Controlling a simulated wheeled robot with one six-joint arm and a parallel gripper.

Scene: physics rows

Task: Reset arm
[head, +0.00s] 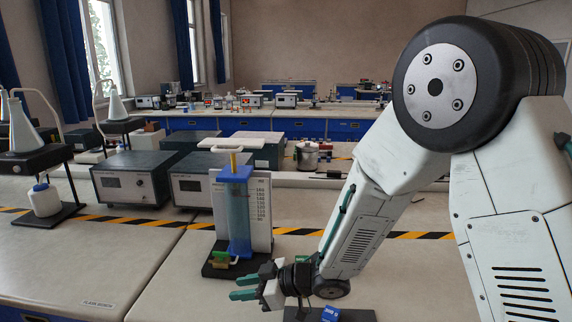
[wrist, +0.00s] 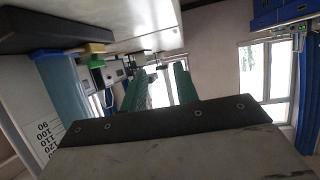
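My gripper (head: 240,287) is over the bench in the head view, at the front of the blue column apparatus. Its two green fingers stand apart with nothing seen between them. The fingers also show apart in the wrist view (wrist: 161,88), with a window behind them. The arm reaches down and left from the upper right, bent at the large black joint. The apparatus has a blue tube (head: 238,215), a white scale board (head: 260,212) and a black base (head: 218,268). I cannot tell whether the gripper touches the base.
Two grey instrument boxes (head: 131,184) stand behind the tape line. A small blue block (head: 330,313) is on a dark base at the front, close to my wrist. A white bottle (head: 43,200) stands on a stand at left. The left bench front (head: 100,262) is clear.

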